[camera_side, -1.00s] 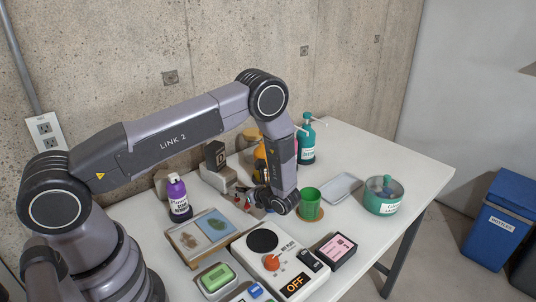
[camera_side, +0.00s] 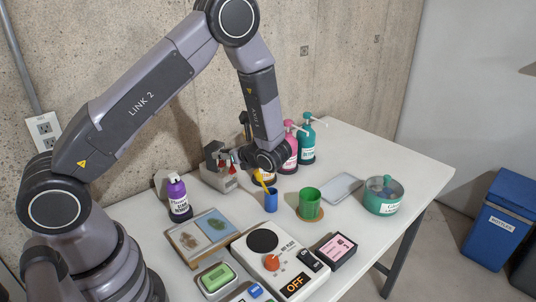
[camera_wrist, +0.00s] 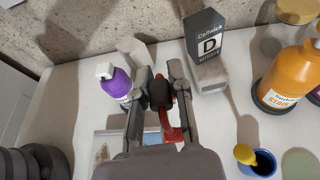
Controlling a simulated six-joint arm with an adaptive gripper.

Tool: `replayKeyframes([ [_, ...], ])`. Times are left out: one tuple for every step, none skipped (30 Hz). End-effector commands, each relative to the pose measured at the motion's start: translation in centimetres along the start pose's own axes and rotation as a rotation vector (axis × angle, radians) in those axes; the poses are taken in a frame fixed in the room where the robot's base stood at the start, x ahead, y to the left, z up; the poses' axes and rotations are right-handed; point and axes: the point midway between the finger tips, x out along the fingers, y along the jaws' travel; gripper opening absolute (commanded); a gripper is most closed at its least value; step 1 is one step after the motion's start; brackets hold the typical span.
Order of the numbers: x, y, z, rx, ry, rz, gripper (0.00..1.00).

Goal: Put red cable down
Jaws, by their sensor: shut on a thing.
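The red cable (camera_wrist: 170,122) shows in the wrist view as a red piece between the fingers of my gripper (camera_wrist: 163,88), with a black part at its upper end. My gripper is shut on it and holds it above the table. In the side view the red cable (camera_side: 233,157) is a small red patch at the left of my gripper (camera_side: 241,160), close to the grey holder with the D battery. My wrist hides part of this area. The D battery (camera_wrist: 206,40) stands in its grey holder (camera_wrist: 210,76) to the right of my fingers in the wrist view.
A purple bottle (camera_side: 178,198) stands at left. A blue cup (camera_side: 271,202) with a yellow item and a green cup (camera_side: 310,204) stand in front of my gripper. Pump bottles (camera_side: 307,145) are behind. A picture board (camera_side: 200,232) and hot plate (camera_side: 285,262) lie nearer.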

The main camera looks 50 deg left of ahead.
Motion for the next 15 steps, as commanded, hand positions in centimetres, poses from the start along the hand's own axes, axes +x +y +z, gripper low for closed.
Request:
replayKeyframes([
  [-0.3,0.0,0.6,-0.003,0.001,-0.001,0.00],
  [-0.4,-0.1,1.0,-0.003,0.001,-0.002,0.00],
  [-0.7,-0.1,1.6,-0.005,0.001,-0.002,0.00],
  [-0.9,0.0,2.1,-0.004,0.002,-0.002,0.00],
  [-1.1,0.0,2.6,-0.005,0.002,-0.002,0.00],
  [-1.3,0.0,3.1,-0.004,0.001,-0.001,0.00],
  [-1.5,0.0,3.6,-0.004,0.001,-0.001,0.00],
  [-1.7,0.0,4.0,-0.004,0.001,-0.001,0.00],
  [-1.9,0.0,4.7,-0.004,0.001,-0.002,0.00],
  [-2.1,-0.1,5.0,-0.002,0.001,-0.006,0.00],
  [-2.5,-0.6,4.6,0.013,0.000,-0.040,0.00],
  [-3.0,-1.1,4.3,0.027,-0.001,-0.077,0.00],
  [-3.3,-1.6,4.2,0.036,-0.001,-0.105,0.00],
  [-3.7,-2.0,4.0,0.046,-0.001,-0.134,0.00],
  [-4.3,-2.6,3.8,0.059,-0.002,-0.173,0.00],
])
